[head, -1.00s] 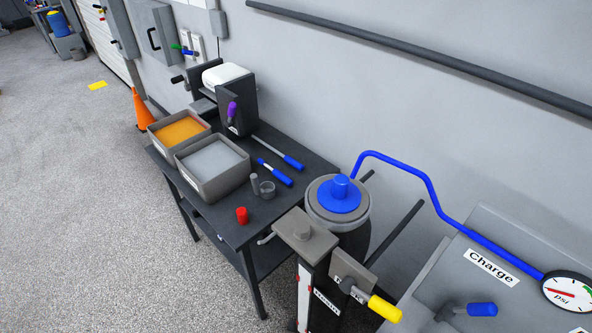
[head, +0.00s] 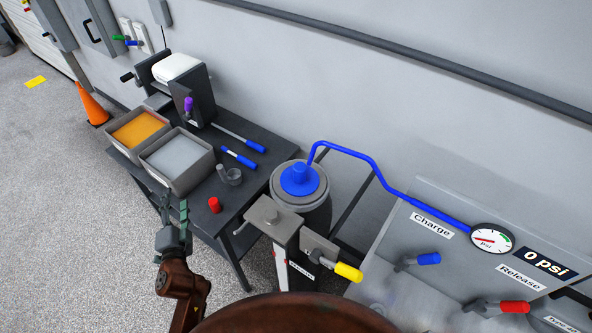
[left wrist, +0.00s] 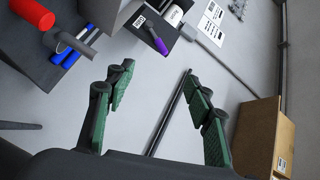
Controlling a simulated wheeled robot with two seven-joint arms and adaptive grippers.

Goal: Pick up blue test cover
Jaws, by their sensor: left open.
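A blue round cover with a raised knob (head: 299,179) sits on top of a dark grey cylindrical vessel (head: 310,213) in the head view, right of the table. The end of a blue pipe (head: 372,160) meets or passes close behind it; I cannot tell which. My left gripper (head: 175,205) is open and empty, in front of the table and well left of the cover. In the left wrist view its green-padded fingers (left wrist: 158,78) stand apart with nothing between them. The cover does not show there. My right gripper is not in view.
A grey stand with a yellow handle (head: 348,272) is in front of the vessel. A gauge panel (head: 445,207) stands right. A cardboard box (left wrist: 265,135) shows in the left wrist view.

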